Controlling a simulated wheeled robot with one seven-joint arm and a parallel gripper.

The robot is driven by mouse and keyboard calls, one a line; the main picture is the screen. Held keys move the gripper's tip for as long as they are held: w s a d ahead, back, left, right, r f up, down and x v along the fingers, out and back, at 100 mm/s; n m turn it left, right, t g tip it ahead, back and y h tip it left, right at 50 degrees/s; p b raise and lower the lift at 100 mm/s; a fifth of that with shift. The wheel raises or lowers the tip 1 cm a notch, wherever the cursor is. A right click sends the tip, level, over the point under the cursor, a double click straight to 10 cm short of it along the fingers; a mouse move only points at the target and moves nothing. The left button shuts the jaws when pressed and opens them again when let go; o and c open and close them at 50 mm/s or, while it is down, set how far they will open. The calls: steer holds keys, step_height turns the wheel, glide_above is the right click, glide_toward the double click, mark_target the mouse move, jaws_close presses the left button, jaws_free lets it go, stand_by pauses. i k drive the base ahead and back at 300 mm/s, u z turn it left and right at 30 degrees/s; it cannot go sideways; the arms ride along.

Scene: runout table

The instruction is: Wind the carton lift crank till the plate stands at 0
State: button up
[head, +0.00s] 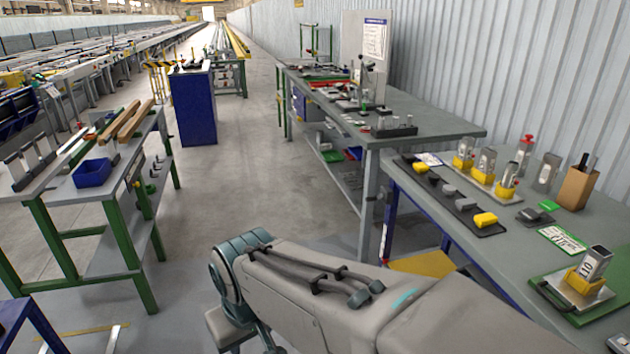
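I cannot make out a carton lift, its crank or its plate with its scale in the head view. A small open brown carton (577,188) with dark items in it stands at the back of the right-hand grey bench (520,235). My grey arm crosses the bottom middle of the view, in front of that bench. My gripper is not in view.
The right bench holds a dark tray with a yellow block (485,220), several metal pieces in yellow holders and a green-edged board (548,284). A longer bench (440,128) stands behind. A green-legged table (120,190) is at left. The aisle floor (255,165) is clear.

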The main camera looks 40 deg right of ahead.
mark_target(371, 199)
steer(key=z, duration=0.45)
steer(key=i, duration=1.35)
steer(key=z, duration=1.8)
steer(key=i, duration=0.75)
steer(key=z, duration=0.7)
